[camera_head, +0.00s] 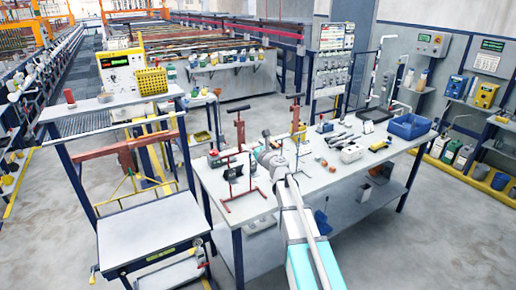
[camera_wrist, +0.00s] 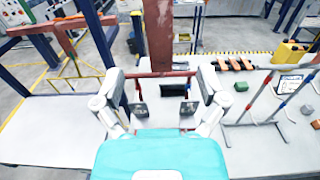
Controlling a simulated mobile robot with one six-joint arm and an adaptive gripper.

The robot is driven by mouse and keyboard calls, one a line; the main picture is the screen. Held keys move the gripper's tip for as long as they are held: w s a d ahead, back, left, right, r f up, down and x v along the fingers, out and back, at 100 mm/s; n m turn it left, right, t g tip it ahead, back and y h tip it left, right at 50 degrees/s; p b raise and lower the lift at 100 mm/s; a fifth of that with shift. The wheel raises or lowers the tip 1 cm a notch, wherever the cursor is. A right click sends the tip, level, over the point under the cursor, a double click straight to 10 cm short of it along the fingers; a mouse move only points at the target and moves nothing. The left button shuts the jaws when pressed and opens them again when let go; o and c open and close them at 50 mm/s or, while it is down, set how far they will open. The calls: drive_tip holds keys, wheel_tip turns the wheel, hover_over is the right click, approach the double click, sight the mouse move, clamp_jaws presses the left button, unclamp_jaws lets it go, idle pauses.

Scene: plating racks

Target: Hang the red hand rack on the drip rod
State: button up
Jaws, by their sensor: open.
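In the wrist view, a red upright (camera_wrist: 158,35) with a crossbar stands straight ahead, in line with the gap between my fingers. My gripper (camera_wrist: 163,107) is open, its dark pads apart on either side of the rack's lower part. I cannot tell whether they touch it. In the head view, my gripper (camera_head: 263,152) is over the table, right of the red upright. I cannot tell for sure which bar is the drip rod.
The worktable (camera_head: 330,185) carries small tools, boxes and a blue bin (camera_head: 409,126) at the right. A red-legged stand (camera_head: 251,184) stands near its left front edge. A stand with a reddish crossbar (camera_head: 122,149) and a bare lower shelf (camera_head: 150,232) is at the left.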

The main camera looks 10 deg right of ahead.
sight(242, 134)
drive_tip(key=x, duration=1)
drive_tip(key=shift+w+f, duration=0.1)
drive_tip(key=shift+w, duration=0.05)
clamp_jaws()
drive_tip(key=c, duration=0.7)
unclamp_jaws()
clamp_jaws()
